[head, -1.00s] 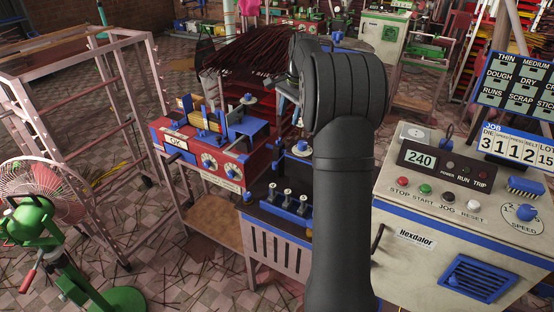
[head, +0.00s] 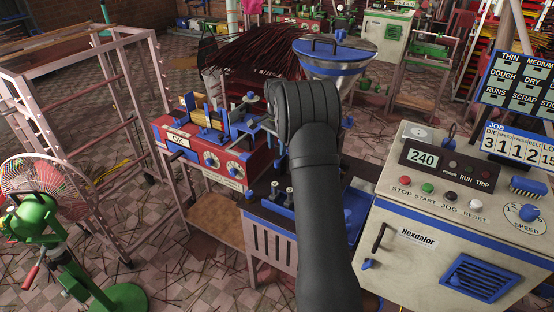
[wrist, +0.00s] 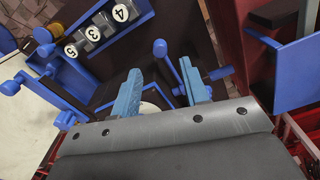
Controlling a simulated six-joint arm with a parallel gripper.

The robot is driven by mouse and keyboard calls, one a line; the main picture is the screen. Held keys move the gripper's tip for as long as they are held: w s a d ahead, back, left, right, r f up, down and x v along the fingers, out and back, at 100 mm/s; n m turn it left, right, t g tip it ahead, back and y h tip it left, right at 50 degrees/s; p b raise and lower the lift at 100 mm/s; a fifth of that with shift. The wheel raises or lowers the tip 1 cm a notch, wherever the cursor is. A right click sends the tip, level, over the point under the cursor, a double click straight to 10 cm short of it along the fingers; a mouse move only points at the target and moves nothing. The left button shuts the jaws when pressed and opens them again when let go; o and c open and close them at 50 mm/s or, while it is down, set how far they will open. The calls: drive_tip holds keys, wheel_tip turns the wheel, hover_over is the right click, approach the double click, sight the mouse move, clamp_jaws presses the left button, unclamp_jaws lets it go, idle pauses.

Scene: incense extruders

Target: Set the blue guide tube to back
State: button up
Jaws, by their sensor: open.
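In the wrist view, my gripper (wrist: 163,86) has its two light blue fingers apart. A thin blue rod with a round knob (wrist: 160,48) stands between and just beyond the fingers; I see nothing clearly clasped. Another blue lever with a round end (wrist: 222,72) lies just right of the right finger. I cannot tell for sure which blue part is the guide tube. In the head view, my arm hides most of the gripper, which is beside the red machine (head: 237,168) with blue fittings.
In the head view, a blue-lidded hopper (head: 335,50) stands behind my arm, and a control cabinet (head: 425,215) stands to the right.

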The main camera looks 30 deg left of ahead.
sight(277, 161)
wheel_tip(277, 161, down, 6)
drive_tip(key=shift+f, duration=0.1)
drive_tip(key=shift+c, duration=0.4)
